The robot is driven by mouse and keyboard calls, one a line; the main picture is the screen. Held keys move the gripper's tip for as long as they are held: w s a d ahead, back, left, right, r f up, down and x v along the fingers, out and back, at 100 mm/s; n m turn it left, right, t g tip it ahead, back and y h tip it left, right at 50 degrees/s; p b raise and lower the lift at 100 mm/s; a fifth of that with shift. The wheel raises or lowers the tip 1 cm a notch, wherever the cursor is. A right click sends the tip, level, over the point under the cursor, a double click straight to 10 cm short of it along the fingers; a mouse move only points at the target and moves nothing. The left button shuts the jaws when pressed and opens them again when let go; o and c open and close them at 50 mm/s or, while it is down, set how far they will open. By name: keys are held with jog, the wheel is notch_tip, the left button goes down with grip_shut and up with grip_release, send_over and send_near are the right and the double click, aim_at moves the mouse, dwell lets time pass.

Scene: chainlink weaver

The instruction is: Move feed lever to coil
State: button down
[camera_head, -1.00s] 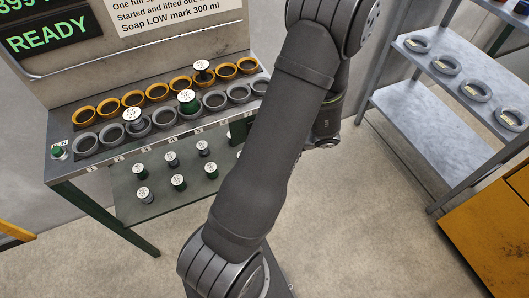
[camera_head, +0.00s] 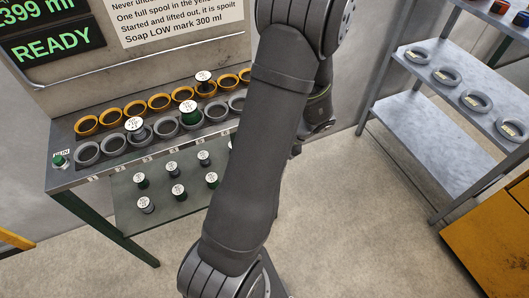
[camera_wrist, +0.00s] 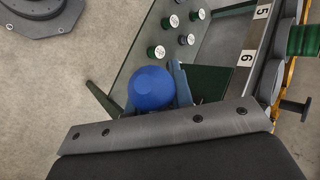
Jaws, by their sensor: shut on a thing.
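A round blue knob (camera_wrist: 152,88), which looks like the feed lever's handle, shows in the wrist view, with a blue bar (camera_wrist: 180,82) just right of it. My gripper (camera_wrist: 155,112) is at the knob and shut on it. The wide grey bolted plate of the gripper hides the knob's lower edge and the contact. The lever's pivot and any coil mark are not visible. In the head view my own arm hides the gripper and the lever.
The machine bench (camera_head: 75,178) carries yellow and grey cups, some holding spools. A lower green shelf (camera_head: 125,205) holds several small spools; it also shows in the wrist view (camera_wrist: 215,45). A rack (camera_head: 425,110) with grey rings stands right. The floor between is clear.

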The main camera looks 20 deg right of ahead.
jog(key=shift+s+a, duration=0.1)
jog(key=shift+a, duration=0.15)
jog(key=c, duration=1.3)
grip_release()
jog(key=shift+r, duration=0.1)
jog(key=shift+o, duration=0.2)
jog(key=shift+d, duration=0.1)
jog(key=v, duration=1.7)
jog(key=shift+d, duration=0.1)
